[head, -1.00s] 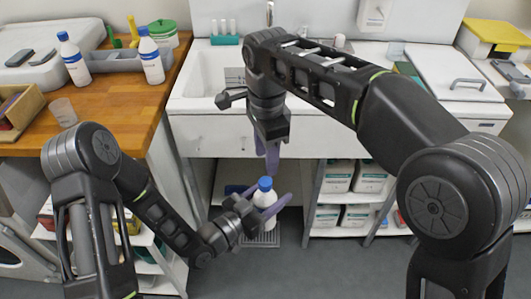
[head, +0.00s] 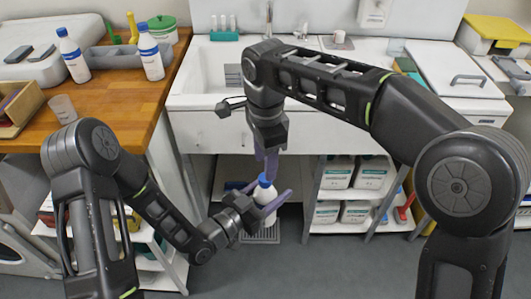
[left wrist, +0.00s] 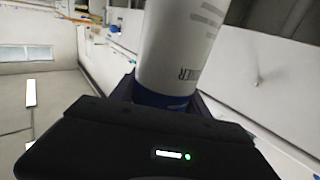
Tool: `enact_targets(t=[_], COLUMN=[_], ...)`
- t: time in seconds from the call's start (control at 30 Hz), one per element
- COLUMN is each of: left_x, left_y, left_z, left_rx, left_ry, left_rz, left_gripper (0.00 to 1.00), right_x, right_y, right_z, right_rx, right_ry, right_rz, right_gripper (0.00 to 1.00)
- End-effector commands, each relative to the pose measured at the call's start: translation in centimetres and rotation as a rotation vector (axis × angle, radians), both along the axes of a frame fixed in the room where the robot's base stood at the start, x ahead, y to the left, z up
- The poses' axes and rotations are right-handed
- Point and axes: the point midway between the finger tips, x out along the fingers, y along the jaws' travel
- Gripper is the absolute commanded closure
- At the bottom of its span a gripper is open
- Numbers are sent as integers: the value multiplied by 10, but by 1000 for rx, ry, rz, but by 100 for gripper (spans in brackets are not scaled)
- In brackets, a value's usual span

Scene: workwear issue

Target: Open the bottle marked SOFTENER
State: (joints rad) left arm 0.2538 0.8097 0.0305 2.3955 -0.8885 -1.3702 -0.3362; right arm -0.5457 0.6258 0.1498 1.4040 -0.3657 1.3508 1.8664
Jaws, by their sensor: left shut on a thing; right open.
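A white bottle with a blue cap (head: 265,179) stands upright in my left gripper (head: 270,203), held in the air in front of the sink unit. My left gripper is shut around its body. The left wrist view shows the bottle (left wrist: 182,45) close up, with a blue band near the jaws and part of a dark word ending in "ER"; the full marking cannot be read. My right gripper (head: 270,173) points down, open, with its fingers right at the cap. Whether they touch it cannot be told.
Two similar blue-capped bottles stand at a grey tray on the wooden worktop, one left (head: 73,58) and one right (head: 151,55). A white sink (head: 205,95) lies behind my grippers. White containers (head: 337,174) fill the shelf at right.

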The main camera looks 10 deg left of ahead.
Motion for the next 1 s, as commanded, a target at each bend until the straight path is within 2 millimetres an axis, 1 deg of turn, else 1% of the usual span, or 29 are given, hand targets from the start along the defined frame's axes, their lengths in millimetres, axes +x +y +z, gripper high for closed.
enact_targets(t=[0.03, 0.1, 0.2, 0.3, 0.43, 0.67, 1.0], left_x=[0, 0, 0, 0, 0, 0, 0], left_y=[0, 0, 0, 0, 0, 0, 0], left_z=[1, 1, 1, 1, 1, 1, 1], left_rx=[-1, -1, -1, -1, -1, -1, -1], left_ry=[-2, -2, -2, -2, -2, -2, -2], left_rz=[0, 0, 0, 0, 0, 0, 0], left_gripper=[100, 100, 100, 100, 100, 100, 100], right_x=[-1, -1, -1, -1, -1, 0, 0], right_y=[-1, -1, -1, 0, 0, 0, 0], right_z=[-12, -24, -37, -45, -49, -49, -49], right_rx=[-6, -6, -5, -4, -4, -3, -3], right_ry=[6, 5, 4, 3, 3, 2, 2], right_rz=[1, 1, 1, 0, 1, 1, 1], right_gripper=[54, 54, 54, 54, 54, 54, 82])
